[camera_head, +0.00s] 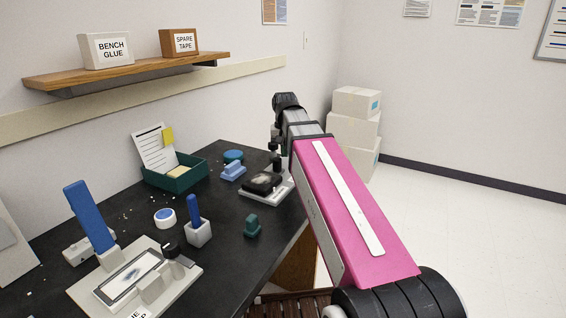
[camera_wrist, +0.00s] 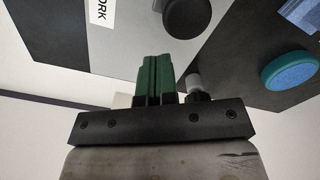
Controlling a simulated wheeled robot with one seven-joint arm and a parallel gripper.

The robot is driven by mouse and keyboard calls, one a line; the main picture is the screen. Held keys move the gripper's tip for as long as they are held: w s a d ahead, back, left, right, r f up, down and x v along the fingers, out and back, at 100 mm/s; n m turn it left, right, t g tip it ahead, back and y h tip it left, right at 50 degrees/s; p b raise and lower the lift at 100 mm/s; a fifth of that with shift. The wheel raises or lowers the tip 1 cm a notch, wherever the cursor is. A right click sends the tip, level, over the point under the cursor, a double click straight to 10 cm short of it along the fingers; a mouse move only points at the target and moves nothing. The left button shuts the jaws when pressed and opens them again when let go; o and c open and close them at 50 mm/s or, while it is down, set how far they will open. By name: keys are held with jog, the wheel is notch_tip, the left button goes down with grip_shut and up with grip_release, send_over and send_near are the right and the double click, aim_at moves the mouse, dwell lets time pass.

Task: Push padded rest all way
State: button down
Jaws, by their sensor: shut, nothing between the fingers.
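A dark pad (camera_head: 262,183) with something pale on it sits on a light base (camera_head: 283,194) near the bench's right edge in the head view. It may be the padded rest, but I cannot tell for sure. My gripper (camera_head: 276,164) points down beside this pad's far right side; I cannot tell whether it touches. In the wrist view my gripper's green fingers (camera_wrist: 155,78) are together and empty. Beyond them is a light plate (camera_wrist: 130,40) with a label reading "ORK" and a round black part (camera_wrist: 187,16).
A teal disc (camera_head: 233,156) and a blue block (camera_head: 233,173) stand left of the pad. A green piece (camera_head: 252,228), blue-handled holder (camera_head: 197,232), green box (camera_head: 181,178) and plate with a dark knob (camera_head: 190,278) occupy the bench. Boxes (camera_head: 356,128) stand behind my arm.

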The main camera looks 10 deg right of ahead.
notch_tip(320, 180, up, 7)
dwell(0.8)
jog(key=shift+f, duration=0.1)
